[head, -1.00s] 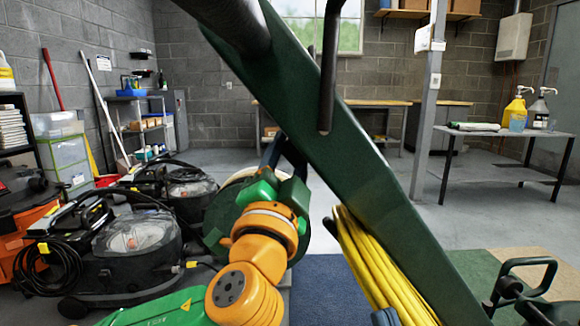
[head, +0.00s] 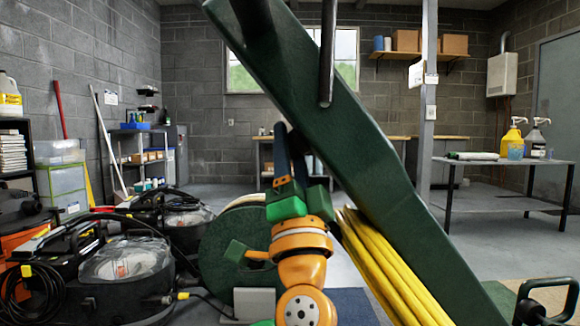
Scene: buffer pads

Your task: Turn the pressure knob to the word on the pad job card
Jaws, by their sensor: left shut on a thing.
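My left gripper (head: 283,140) points upward beside a sloping dark green beam (head: 370,150), its dark fingers close to the beam's left edge. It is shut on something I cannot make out. The orange wrist of my left arm rises from the bottom of the view, in front of a round green part (head: 222,240). No pressure knob can be made out. I cannot pick out the pad job card or read any word; a small white card (head: 416,75) shows on the grey post. My right gripper is out of view.
A yellow cord bundle (head: 385,270) lies along the beam's underside. Black vacuum-like machines (head: 125,265) crowd the left floor. A black bent handle (head: 548,290) stands at the lower right. A table (head: 490,170) with pump bottles stands at the back right, with open floor before it.

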